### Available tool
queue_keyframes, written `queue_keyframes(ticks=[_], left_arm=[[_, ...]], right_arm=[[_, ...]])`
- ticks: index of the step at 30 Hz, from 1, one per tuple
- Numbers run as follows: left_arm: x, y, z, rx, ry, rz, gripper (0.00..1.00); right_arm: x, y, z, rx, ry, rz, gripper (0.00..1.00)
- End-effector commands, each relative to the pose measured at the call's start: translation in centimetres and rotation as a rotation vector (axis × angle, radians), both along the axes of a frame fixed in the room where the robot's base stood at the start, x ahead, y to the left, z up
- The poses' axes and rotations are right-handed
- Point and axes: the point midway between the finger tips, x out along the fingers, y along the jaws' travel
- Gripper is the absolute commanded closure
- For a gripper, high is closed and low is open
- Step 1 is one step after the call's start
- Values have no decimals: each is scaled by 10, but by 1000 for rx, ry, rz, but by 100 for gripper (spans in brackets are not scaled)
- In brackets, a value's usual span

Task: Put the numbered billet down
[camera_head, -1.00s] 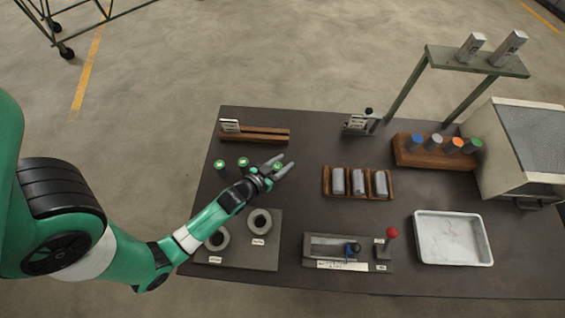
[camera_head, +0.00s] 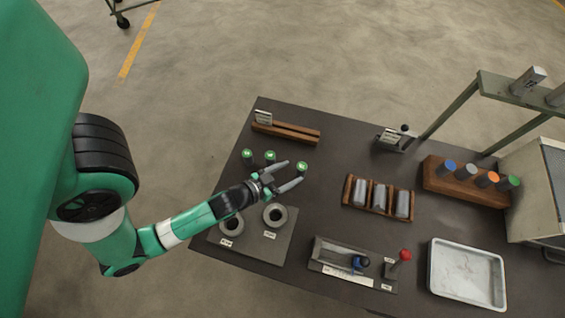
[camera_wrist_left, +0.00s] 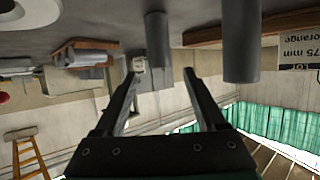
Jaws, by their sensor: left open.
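Three upright billets with green numbered tops stand on the dark table: a left one (camera_head: 247,155), a middle one (camera_head: 270,157) and a right one (camera_head: 302,167). My left gripper (camera_head: 295,172) is open and empty, its fingertips just short of the right billet. In the left wrist view, which is upside down, my left gripper (camera_wrist_left: 161,70) has nothing between its fingers. A grey billet (camera_wrist_left: 158,40) shows beyond the fingertips and a nearer one (camera_wrist_left: 241,40) to the right. The numbers are too small to read. My right gripper is out of view.
A wooden rack (camera_head: 286,131) with a card lies behind the billets. A grey plate (camera_head: 250,242) with two rings is in front. A wooden tray (camera_head: 378,209) of grey blocks, a lever fixture (camera_head: 352,262) and a white tray (camera_head: 467,273) are to the right, with a coloured-billet rack (camera_head: 465,183).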

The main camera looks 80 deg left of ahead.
Motion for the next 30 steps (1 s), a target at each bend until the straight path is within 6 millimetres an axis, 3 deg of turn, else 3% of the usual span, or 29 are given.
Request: queue_keyframes(ticks=[3,9,19,22,23,26,29,30], left_arm=[[-17,-9,6,0,1,-2,27],[-25,-13,12,0,-1,0,27],[-23,-12,13,1,-4,-1,27],[-3,-9,28,14,-47,-11,27],[10,-7,39,24,-73,-18,27],[69,-2,96,64,-204,-55,27],[134,-10,186,105,-383,-115,27],[155,-17,227,118,-457,-142,27]], right_arm=[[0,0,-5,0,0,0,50],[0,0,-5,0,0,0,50],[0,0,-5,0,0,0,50],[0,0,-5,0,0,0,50],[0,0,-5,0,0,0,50],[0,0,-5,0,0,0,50],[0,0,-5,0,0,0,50],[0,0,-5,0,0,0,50]])
